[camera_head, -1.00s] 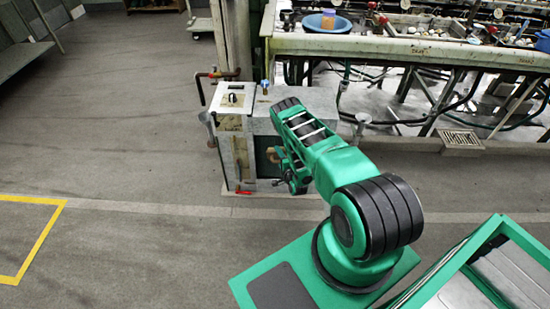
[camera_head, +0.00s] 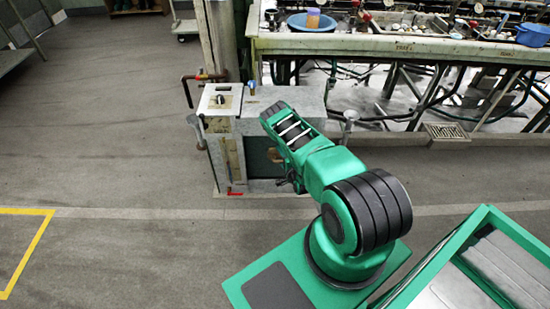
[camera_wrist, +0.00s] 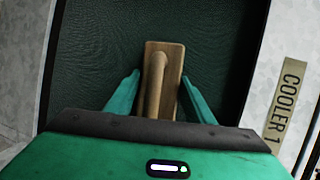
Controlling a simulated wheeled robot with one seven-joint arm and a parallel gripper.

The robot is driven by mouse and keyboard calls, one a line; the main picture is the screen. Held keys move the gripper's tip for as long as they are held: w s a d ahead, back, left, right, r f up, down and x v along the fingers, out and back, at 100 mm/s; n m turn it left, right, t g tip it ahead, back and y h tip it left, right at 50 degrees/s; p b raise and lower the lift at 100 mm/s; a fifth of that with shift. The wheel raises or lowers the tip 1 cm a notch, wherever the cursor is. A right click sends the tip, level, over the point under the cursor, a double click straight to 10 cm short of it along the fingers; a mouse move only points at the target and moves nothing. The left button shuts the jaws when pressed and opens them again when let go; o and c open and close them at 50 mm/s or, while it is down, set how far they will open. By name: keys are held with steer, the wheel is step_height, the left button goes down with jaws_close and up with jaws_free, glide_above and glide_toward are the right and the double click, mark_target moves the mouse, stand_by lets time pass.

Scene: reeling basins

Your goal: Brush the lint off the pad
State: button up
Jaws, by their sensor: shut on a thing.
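The pad (camera_wrist: 215,50) is a dark green, fine-textured panel on the front of a grey cabinet. It fills the middle of the wrist view and is partly hidden behind my arm in the head view (camera_head: 259,158). A wooden brush (camera_wrist: 172,58) with a rounded handle stands against or just in front of the pad; I cannot tell whether it touches. My gripper (camera_wrist: 160,80) has its green fingers on both sides of the brush and is shut on it. The brush's working side faces away, hidden. I cannot make out lint on the pad.
A label (camera_wrist: 285,105) reading "COOLER 1" is on the pale frame right of the pad. The cabinet (camera_head: 252,105) has a knob and pipes on top and at its left. A long basin bench (camera_head: 400,45) stands behind right.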

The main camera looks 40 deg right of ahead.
steer(key=s+d, duration=0.2)
steer(key=shift+d, duration=0.35)
stand_by(0.4)
steer(key=s+a, duration=0.3)
steer(key=s, duration=0.2)
steer(key=shift+a, duration=0.2)
steer(key=shift+s+a, duration=0.1)
steer(key=shift+s, duration=0.05)
stand_by(0.4)
steer(key=shift+s+a, duration=0.75)
steer(key=shift+s, duration=0.35)
